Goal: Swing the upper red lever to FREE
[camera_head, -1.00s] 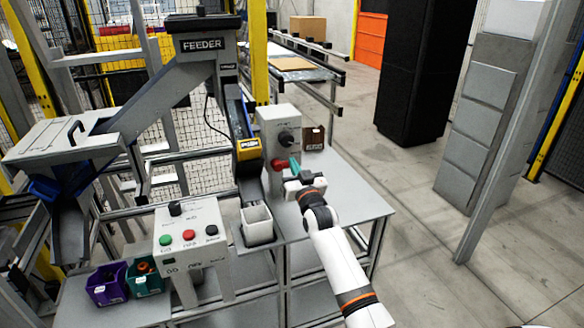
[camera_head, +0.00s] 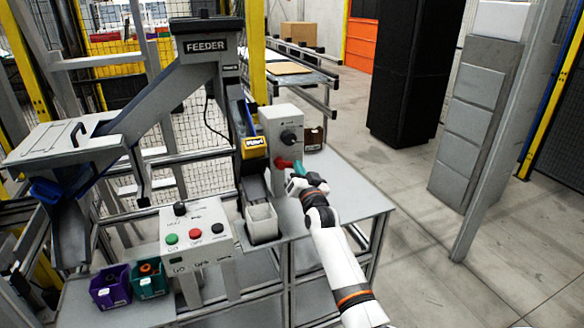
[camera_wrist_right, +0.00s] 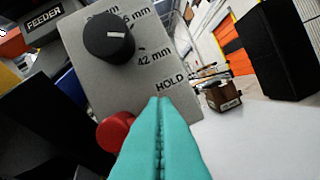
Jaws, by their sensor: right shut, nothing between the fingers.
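A red lever (camera_head: 284,162) sits on the front of a grey control box (camera_head: 283,121), below a black knob (camera_head: 289,138). My right gripper (camera_head: 299,168) is just right of the lever, its teal fingers pressed together and empty. In the right wrist view the shut fingers (camera_wrist_right: 160,125) point up the panel, tips just below the word HOLD. The lever's round red end (camera_wrist_right: 115,132) is left of the fingers, close beside them; I cannot tell if they touch. The fingers hide part of the panel, and no FREE label shows. My left gripper is out of view.
A brown box (camera_head: 314,138) stands right of the control box. The feeder chute (camera_head: 252,140) runs close on the left. The grey tabletop (camera_head: 350,190) is clear on the right.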

